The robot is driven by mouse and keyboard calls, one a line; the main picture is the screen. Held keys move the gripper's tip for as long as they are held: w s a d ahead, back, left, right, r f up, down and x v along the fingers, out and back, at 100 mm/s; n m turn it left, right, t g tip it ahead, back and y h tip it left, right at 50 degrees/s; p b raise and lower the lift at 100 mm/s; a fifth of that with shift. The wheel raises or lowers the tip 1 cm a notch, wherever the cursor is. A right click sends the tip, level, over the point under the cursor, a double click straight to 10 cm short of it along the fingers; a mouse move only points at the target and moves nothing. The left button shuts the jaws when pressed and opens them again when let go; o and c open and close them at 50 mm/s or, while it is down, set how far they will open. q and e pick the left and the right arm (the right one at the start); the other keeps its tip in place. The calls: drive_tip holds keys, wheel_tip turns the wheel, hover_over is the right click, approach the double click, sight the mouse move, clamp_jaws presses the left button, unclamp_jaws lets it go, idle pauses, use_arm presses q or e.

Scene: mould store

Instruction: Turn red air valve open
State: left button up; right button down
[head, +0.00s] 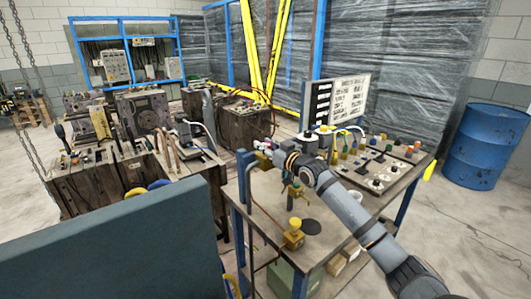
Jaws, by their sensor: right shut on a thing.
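My right arm reaches in from the lower right over a metal workbench (262,205). My right gripper (265,158) is at the bench's back left corner, beside an upright pipe (249,185). It is shut on a small part there, which looks like the red air valve; the gripper hides most of it, so its handle angle cannot be told. A brass fitting with a yellow knob (294,235) stands at the bench's front, apart from the gripper. My left gripper is not in view.
A control panel (385,165) with several knobs fills the bench's right side, with a sign board (336,100) behind. Mould blocks (100,185) stand left. A blue-grey panel (120,250) fills the lower left. A blue drum (485,145) stands right, with clear floor before it.

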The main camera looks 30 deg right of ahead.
drive_tip(key=n+y+b, duration=0.1)
drive_tip(key=y+b, duration=0.1)
drive_tip(key=b, duration=0.1)
drive_tip(key=n+g+y+b, duration=0.1)
drive_tip(key=n+y+b, duration=0.1)
drive_tip(key=b, duration=0.2)
drive_tip(key=n+y+b, duration=0.1)
drive_tip(key=y+b, duration=0.1)
drive_tip(key=b, duration=0.1)
drive_tip(key=shift+f+g+y+b, duration=0.3)
drive_tip(key=shift+g+y+b, duration=0.05)
drive_tip(key=shift+g+y, duration=0.05)
drive_tip(key=shift+r+n+g+y, duration=0.3)
drive_tip(key=shift+n+g+y, duration=0.3)
drive_tip(key=shift+n+y, duration=0.35)
drive_tip(key=shift+n+g+y, duration=0.7)
drive_tip(key=shift+n+y, duration=0.05)
drive_tip(key=shift+y, duration=0.3)
drive_tip(key=shift+n+g+y, duration=0.3)
drive_tip(key=shift+y, duration=0.1)
drive_tip(key=shift+a+f+g, duration=0.1)
drive_tip(key=shift+f+g, duration=0.15)
drive_tip(key=shift+g, duration=0.05)
drive_tip(key=c, duration=1)
unclamp_jaws()
drive_tip(key=shift+r, duration=0.1)
drive_tip(key=shift+o, duration=0.2)
drive_tip(key=shift+s+r, duration=0.1)
